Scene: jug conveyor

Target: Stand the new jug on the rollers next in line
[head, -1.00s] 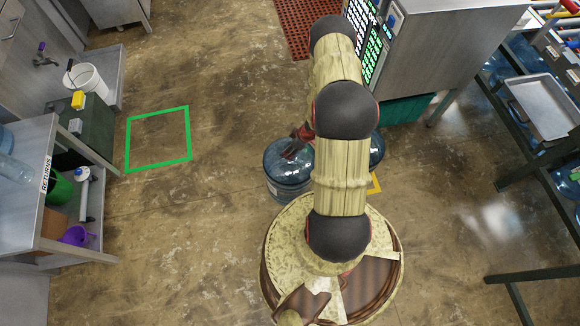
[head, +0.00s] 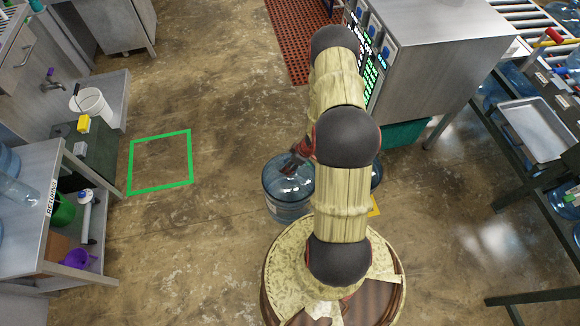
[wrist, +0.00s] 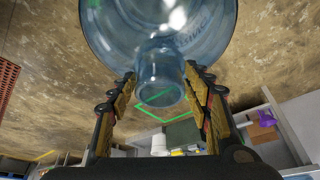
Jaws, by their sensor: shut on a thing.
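A clear blue jug (head: 288,192) is just left of my arm in the head view, upright with its neck up. My gripper (head: 295,160) is shut on its neck from above. In the wrist view the jug's neck (wrist: 160,72) sits between the two fingers, and its body fills the top. I cannot tell whether its base touches the floor. A second blue jug (head: 376,174) shows partly behind my arm on the right. The roller conveyor (head: 505,17) is at the top right, only partly in view.
A green floor square (head: 160,188) lies empty on the left. The RETURNS bench (head: 45,215) stands at the left edge. A steel cabinet (head: 440,70) stands between my arm and the rollers. A rack with a metal tray (head: 538,130) is on the right. Open floor lies left of the jug.

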